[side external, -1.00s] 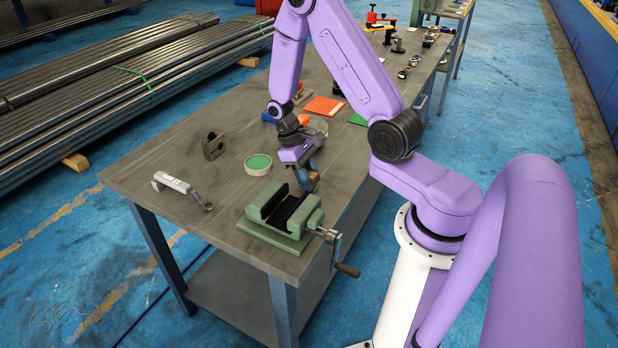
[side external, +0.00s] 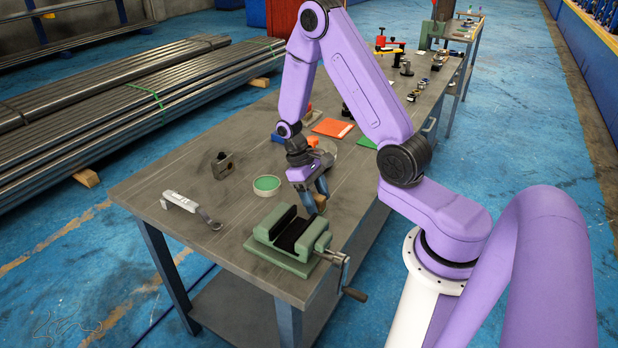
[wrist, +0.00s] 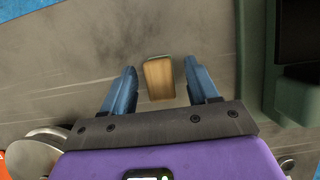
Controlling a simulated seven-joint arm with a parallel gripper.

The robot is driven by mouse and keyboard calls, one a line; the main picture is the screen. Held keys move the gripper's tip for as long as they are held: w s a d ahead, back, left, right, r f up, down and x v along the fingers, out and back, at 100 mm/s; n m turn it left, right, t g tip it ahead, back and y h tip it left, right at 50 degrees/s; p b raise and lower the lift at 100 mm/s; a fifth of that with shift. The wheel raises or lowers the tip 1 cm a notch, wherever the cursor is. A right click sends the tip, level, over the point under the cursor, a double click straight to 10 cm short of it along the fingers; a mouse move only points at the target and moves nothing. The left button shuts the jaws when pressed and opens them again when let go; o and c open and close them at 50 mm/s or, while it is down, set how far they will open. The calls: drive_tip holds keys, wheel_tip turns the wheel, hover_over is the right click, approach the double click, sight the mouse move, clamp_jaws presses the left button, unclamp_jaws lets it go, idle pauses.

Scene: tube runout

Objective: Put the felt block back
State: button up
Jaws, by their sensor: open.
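A small block with a tan, wood-like top (wrist: 159,80) stands on the grey bench; I take it for the felt block. In the wrist view it lies between the two blue fingers of my gripper (wrist: 160,72), with a gap on each side. My gripper is open and low over the bench. In the side view, my gripper (side external: 316,204) is behind the green vise, and the block (side external: 320,202) shows as a small brown patch at the fingers. Its lower part is hard to make out.
The green vise (side external: 268,258) with dark jaws and a crank stands at the bench's near end; its edge (wrist: 253,60) is close on the right in the wrist view. A green-topped round tin (side external: 266,185), a grey-white tool (side external: 187,206) and a metal bracket (side external: 220,165) lie left.

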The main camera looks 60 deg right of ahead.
drive_tip(key=v, duration=1.1)
drive_tip(key=s+a+r+n+t+h, duration=0.1)
drive_tip(key=s+a+r+n+t, duration=0.15)
drive_tip(key=a, duration=0.45)
drive_tip(key=s+a+r+n, duration=0.1)
drive_tip(key=s+a+n, duration=0.2)
drive_tip(key=s, duration=0.3)
drive_tip(key=s+a+r+n+t+y, duration=0.1)
drive_tip(key=s+a+r+n, duration=0.1)
drive_tip(key=s, duration=0.4)
drive_tip(key=s+a+r+n+t, duration=0.1)
drive_tip(key=s+a+r+n, duration=0.1)
drive_tip(key=s+n, duration=0.3)
drive_tip(key=shift+s+a, duration=0.9)
drive_tip(key=shift+s, duration=0.2)
